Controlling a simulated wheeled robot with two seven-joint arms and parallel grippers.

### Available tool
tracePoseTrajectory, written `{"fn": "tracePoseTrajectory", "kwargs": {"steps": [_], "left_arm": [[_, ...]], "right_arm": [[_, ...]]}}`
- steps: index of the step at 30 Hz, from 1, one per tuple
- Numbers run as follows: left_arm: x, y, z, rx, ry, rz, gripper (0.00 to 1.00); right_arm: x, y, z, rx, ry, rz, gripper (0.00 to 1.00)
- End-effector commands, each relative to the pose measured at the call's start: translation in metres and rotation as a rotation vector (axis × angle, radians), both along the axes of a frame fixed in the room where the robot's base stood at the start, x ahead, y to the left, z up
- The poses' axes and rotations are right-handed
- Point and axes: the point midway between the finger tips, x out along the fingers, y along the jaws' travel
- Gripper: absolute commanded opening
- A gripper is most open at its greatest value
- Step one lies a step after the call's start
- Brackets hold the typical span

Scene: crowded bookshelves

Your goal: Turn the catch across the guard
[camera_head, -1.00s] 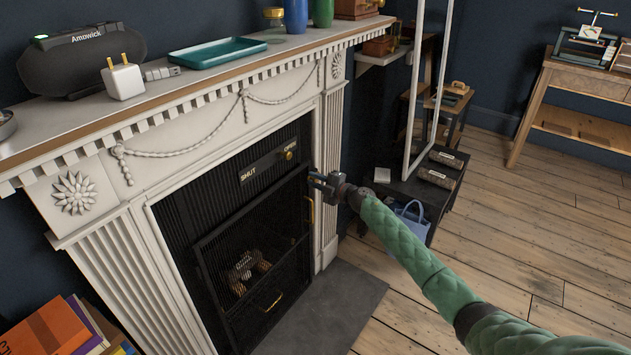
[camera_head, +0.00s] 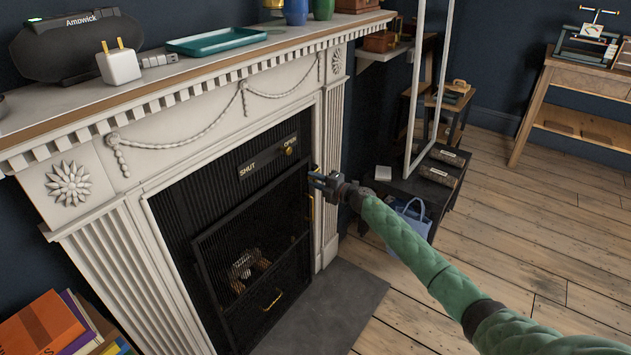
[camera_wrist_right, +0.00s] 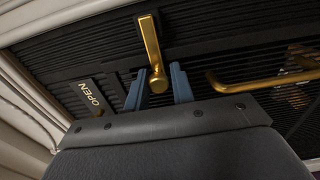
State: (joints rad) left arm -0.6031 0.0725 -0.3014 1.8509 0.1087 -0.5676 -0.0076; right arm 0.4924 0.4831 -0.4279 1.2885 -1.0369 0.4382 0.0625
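The catch (camera_wrist_right: 150,40) is a brass lever with a rounded knob end, large at top centre in the right wrist view. In the head view a thin brass piece that looks like it (camera_head: 311,207) shows at the right edge of the black mesh guard (camera_head: 245,255). My right gripper (camera_head: 318,180) is at that edge. In the wrist view its blue fingers (camera_wrist_right: 158,88) are apart, with the catch's knob end between them. A gap shows on each side of the knob; contact depth cannot be told. My left gripper is out of view.
A brass handle (camera_wrist_right: 258,82) crosses the guard to the right in the wrist view. A plate marked SHUT and OPEN (camera_head: 268,159) with a brass knob is above the guard. The white mantelpiece (camera_head: 225,90) surrounds it. Open floor (camera_head: 500,230) lies to the right.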

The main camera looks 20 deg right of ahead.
Motion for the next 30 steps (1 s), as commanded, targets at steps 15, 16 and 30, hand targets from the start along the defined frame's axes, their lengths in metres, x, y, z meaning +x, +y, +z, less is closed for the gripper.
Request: {"fn": "tracePoseTrajectory", "kwargs": {"steps": [15, 16, 30], "left_arm": [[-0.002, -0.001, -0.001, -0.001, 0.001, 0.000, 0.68], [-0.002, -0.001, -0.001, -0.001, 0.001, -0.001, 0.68], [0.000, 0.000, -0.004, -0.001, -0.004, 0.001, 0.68]], "right_arm": [[-0.011, -0.010, 0.000, 0.000, 0.000, -0.001, 0.38], [-0.014, -0.013, -0.001, -0.001, 0.001, -0.001, 0.38], [-0.060, -0.047, -0.001, -0.001, 0.001, 0.000, 0.38]]}}
